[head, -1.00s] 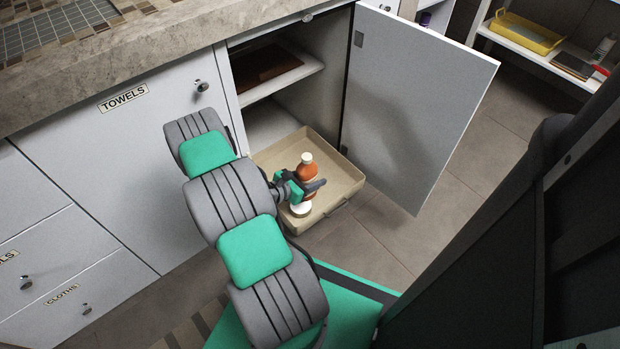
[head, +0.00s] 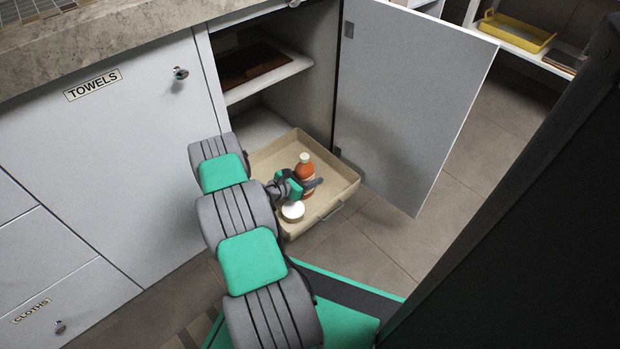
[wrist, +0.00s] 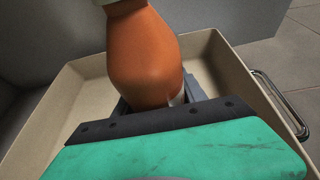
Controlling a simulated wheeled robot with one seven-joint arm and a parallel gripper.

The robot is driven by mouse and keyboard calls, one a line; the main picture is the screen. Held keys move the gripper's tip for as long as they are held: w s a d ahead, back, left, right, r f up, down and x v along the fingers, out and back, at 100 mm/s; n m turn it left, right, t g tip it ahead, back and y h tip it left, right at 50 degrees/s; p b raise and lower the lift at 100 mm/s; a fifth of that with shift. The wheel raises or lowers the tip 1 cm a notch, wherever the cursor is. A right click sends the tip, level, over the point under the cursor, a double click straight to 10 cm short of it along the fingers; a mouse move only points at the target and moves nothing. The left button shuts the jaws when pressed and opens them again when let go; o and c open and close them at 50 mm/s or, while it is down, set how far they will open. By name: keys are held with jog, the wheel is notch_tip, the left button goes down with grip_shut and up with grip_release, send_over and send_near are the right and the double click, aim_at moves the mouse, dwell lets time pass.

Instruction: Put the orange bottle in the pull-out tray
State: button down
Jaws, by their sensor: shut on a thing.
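The orange bottle (head: 306,172) has a pale cap and stands roughly upright over the pull-out tray (head: 340,181). My gripper (head: 310,186) is shut on the bottle, reaching in from the left. In the wrist view the bottle (wrist: 144,52) rises between the jaws (wrist: 160,103), with the beige tray (wrist: 236,76) around and below it. The bottle's base is hidden by the gripper, so I cannot tell whether it touches the tray floor. A round white item (head: 293,211) shows at the tray's front left.
The tray sticks out of an open cabinet with a shelf (head: 270,78) above it. The cabinet door (head: 415,100) stands open on the right. A closed door labelled TOWELS (head: 110,130) is at left. Floor (head: 385,240) is clear right of the tray.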

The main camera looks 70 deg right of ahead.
jog(key=shift+f, duration=0.1)
jog(key=c, duration=0.7)
grip_release()
jog(key=shift+o, duration=0.2)
jog(key=shift+r, duration=0.2)
jog(key=p+v, duration=0.4)
jog(key=v, duration=0.8)
jog(key=shift+p, duration=0.3)
